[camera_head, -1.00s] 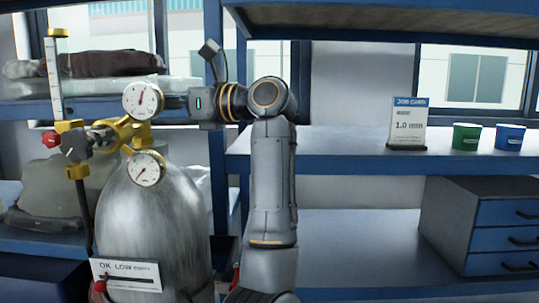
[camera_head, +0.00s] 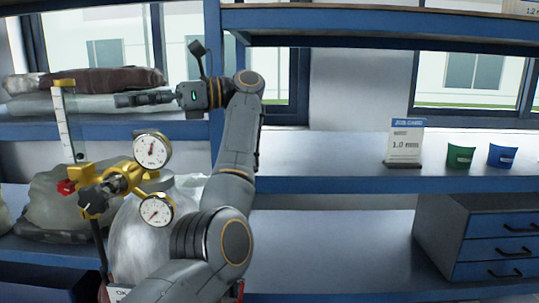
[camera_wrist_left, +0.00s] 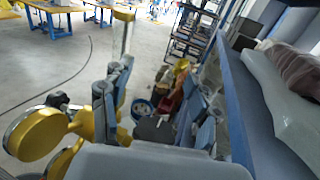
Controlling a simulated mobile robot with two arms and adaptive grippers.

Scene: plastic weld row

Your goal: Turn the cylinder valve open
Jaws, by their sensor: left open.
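The grey gas cylinder (camera_head: 140,245) stands at the left of the head view, partly behind my left arm. On it is a yellow brass regulator (camera_head: 122,172) with an upper dial gauge (camera_head: 152,150), a lower gauge (camera_head: 156,210), a black knob (camera_head: 93,198) and a red part (camera_head: 66,187). I cannot tell which part is the cylinder valve. My left gripper (camera_head: 122,100) is open and points left, above the regulator and apart from it. My right gripper is not in view.
A clear flow tube (camera_head: 66,125) rises beside the regulator. Wrapped bundles (camera_head: 100,80) lie on the shelf behind my gripper. A job card (camera_head: 405,142), a green cup (camera_head: 459,156) and a blue cup (camera_head: 502,155) stand on the right shelf, above a drawer unit (camera_head: 500,240).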

